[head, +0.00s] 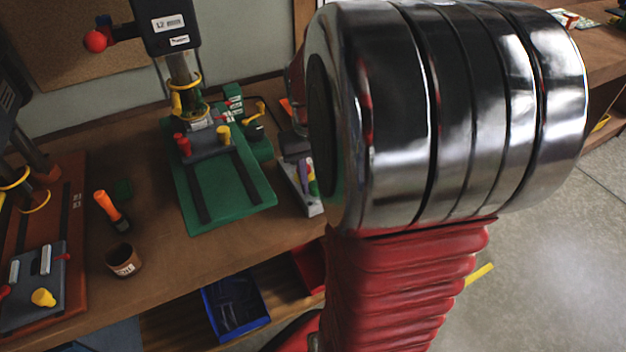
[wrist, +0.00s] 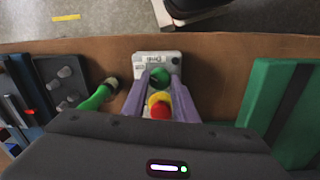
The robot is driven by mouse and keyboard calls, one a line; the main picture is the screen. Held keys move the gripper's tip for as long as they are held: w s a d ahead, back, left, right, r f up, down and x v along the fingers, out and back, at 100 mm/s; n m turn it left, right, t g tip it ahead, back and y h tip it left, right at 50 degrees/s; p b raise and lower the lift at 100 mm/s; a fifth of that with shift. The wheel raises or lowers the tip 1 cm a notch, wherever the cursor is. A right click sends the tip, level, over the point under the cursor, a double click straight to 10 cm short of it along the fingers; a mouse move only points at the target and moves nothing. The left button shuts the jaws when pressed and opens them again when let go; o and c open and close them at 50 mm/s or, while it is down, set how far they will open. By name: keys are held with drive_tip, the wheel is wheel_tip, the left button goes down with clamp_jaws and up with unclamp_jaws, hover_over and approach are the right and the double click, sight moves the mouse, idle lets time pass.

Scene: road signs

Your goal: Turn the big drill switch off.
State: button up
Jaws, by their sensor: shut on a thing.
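The switch box (wrist: 142,68) is pale, with a small printed label, and sits on the bench between my fingers in the wrist view. A green knob (wrist: 160,75) and a red-topped yellow knob (wrist: 159,107) show between the purple fingers. My gripper (wrist: 158,84) is shut on a knob of this switch; the fingers hide where they touch it. In the head view the pale box (head: 312,207) shows beside my arm, with a purple finger (head: 304,174) over it. A green drill press (head: 246,193) stands left of it.
A red-brown drill base (head: 68,190) is at the far left. An orange-handled tool (head: 107,206) and a brown cup (head: 123,260) are on the bench. A blue bin (head: 236,306) is below. In the wrist view, a green-handled tool (wrist: 97,97) lies close left of the box.

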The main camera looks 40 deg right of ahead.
sight(311, 185)
drive_tip(key=o, duration=1.1)
drive_tip(key=shift+c, duration=0.2)
drive_tip(key=shift+r, duration=0.1)
wheel_tip(311, 185, up, 14)
drive_tip(key=shift+w+a+f, duration=0.15)
drive_tip(key=shift+a+f, duration=0.05)
drive_tip(key=shift+a, duration=0.1)
